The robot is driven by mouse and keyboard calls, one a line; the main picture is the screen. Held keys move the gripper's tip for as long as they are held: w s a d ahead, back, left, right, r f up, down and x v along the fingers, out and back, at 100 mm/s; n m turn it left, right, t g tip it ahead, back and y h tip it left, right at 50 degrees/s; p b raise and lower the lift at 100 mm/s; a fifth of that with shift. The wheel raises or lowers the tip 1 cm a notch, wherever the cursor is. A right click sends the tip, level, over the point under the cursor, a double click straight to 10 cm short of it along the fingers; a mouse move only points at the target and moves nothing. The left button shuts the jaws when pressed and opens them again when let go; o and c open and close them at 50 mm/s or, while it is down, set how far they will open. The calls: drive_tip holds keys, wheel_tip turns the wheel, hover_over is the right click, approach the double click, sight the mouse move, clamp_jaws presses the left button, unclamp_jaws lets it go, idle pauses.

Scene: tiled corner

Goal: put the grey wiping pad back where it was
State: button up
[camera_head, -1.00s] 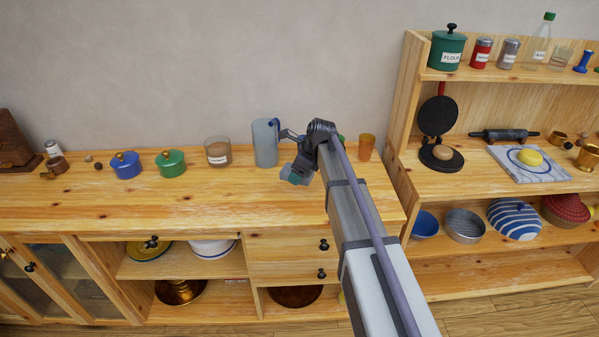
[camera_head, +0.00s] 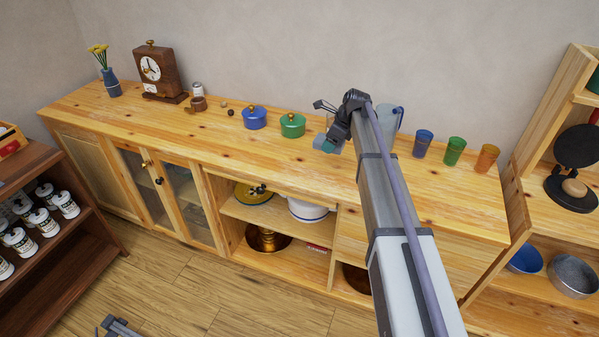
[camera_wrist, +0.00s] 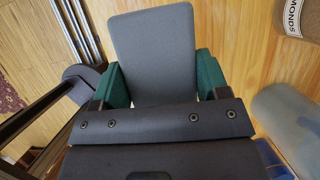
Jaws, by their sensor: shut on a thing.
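The grey wiping pad (camera_wrist: 155,50) fills the upper middle of the wrist view, flat side toward the camera. The green fingers of my gripper (camera_wrist: 160,85) are shut on it, one at each side. In the head view my gripper (camera_head: 329,144) is over the long wooden sideboard, just right of the green lidded pot (camera_head: 293,126). There the pad shows only as a small grey patch, partly covered by the gripper. I cannot tell its exact height over the top.
A labelled jar (camera_wrist: 291,18) and a bluish clear pitcher (camera_wrist: 288,120) stand close on the right in the wrist view. Blue (camera_head: 423,143), green (camera_head: 454,151) and orange (camera_head: 487,158) cups stand further right. A blue pot (camera_head: 255,118) and a clock (camera_head: 158,72) stand left. The sideboard's front strip is clear.

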sight(327, 170)
drive_tip(key=shift+d+f+b, duration=0.1)
drive_tip(key=shift+f+b, duration=0.25)
wheel_tip(327, 170, down, 10)
drive_tip(key=b, duration=1)
drive_tip(key=shift+d, duration=0.1)
drive_tip(key=shift+s+r+p, duration=0.1)
drive_tip(key=shift+r+p, duration=0.25)
drive_tip(key=shift+f, duration=0.25)
drive_tip(key=o, duration=0.8)
drive_tip(key=shift+o, duration=0.2)
drive_tip(key=shift+r, duration=0.1)
